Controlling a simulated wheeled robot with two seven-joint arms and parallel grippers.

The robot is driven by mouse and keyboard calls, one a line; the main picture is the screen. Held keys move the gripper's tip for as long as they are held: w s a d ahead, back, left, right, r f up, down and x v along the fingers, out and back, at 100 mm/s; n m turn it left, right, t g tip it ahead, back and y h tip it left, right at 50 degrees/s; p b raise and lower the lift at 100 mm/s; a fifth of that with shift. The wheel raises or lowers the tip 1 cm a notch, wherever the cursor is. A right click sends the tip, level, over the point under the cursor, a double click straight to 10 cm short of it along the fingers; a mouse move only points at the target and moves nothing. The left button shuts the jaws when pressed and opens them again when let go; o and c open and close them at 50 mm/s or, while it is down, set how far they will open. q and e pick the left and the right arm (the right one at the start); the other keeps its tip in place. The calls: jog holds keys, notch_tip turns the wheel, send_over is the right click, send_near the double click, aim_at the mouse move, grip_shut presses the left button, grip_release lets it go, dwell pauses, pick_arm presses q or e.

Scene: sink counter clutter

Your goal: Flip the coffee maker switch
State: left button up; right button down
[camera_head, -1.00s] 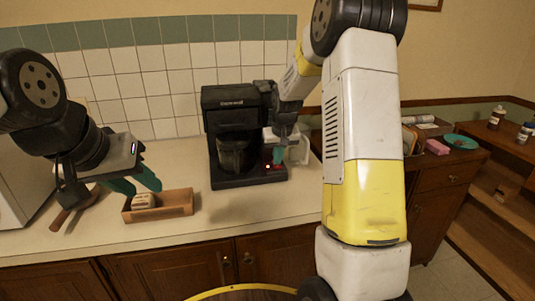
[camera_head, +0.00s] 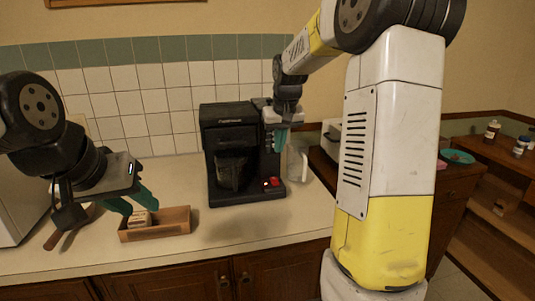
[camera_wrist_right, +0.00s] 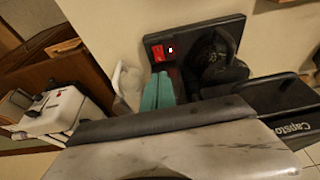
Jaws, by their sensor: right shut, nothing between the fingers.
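The black coffee maker (camera_head: 222,150) stands upright on the counter against the tiled wall, with a dark carafe (camera_head: 230,173) inside. Its red switch (camera_head: 275,182) is at the lower right of the base, with a small lit spot beside it. The switch also shows in the right wrist view (camera_wrist_right: 157,50). My right gripper (camera_head: 281,146) is shut and empty, pointing down beside the coffee maker's right side, above the switch and apart from it. Its teal fingers also show in the right wrist view (camera_wrist_right: 158,92).
A wooden box (camera_head: 172,222) with a light item (camera_head: 139,217) in it sits left of the coffee maker. A brown-handled utensil (camera_head: 62,232) lies at left. Counter in front of the coffee maker is clear.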

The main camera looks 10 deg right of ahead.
jog(key=shift+r, duration=0.2)
jog(key=shift+w+a+r, duration=0.15)
jog(key=shift+w+r, duration=0.05)
jog(key=shift+w, duration=0.45)
jog(key=shift+f, duration=0.15)
send_near(273, 178)
jog(key=x, duration=0.5)
jog(key=shift+w+f, duration=0.15)
jog(key=shift+w, duration=0.05)
jog(key=shift+f, duration=0.6)
